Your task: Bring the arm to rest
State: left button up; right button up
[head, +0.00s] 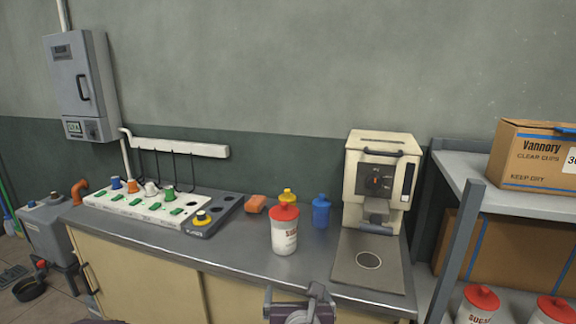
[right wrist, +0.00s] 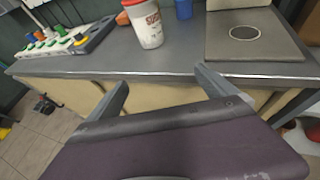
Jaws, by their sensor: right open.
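My right gripper (head: 300,298) is at the bottom middle of the head view, in front of the counter's front edge. In the right wrist view its two fingers (right wrist: 160,90) are spread apart with nothing between them. My left gripper is not seen.
The metal counter (head: 245,262) carries a white switch panel (head: 150,208), a blue bottle (head: 321,212), a yellow-topped bottle (head: 289,196) and an orange block (head: 255,204). A shelf (head: 470,172) with a cardboard box (head: 535,160) stands right. Open floor (right wrist: 45,140) shows left below the counter.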

jog(key=s+d+f+m+g+h, duration=0.2)
jog(key=s+d+f+m+g, duration=0.1)
jog(key=d+f+m, duration=0.3)
jog(key=s+d+f+m+g+h, duration=0.25)
jog(key=d+f+m+g, duration=0.2)
jog(key=d+m, duration=0.45)
jog(key=s+d+f+m+g+y, duration=0.1)
jog(key=s+f+m+g+y, duration=0.55)
jog(key=m, duration=1.45)
pick_arm(q)
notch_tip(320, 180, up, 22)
jog(key=p, duration=2.2)
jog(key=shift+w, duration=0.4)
pick_arm(e)
notch_tip(320, 180, up, 21)
jog(key=s+t+h, duration=0.2)
jog(key=s, duration=0.1)
jog(key=shift+r, duration=0.2)
jog(key=shift+w+f, duration=0.1)
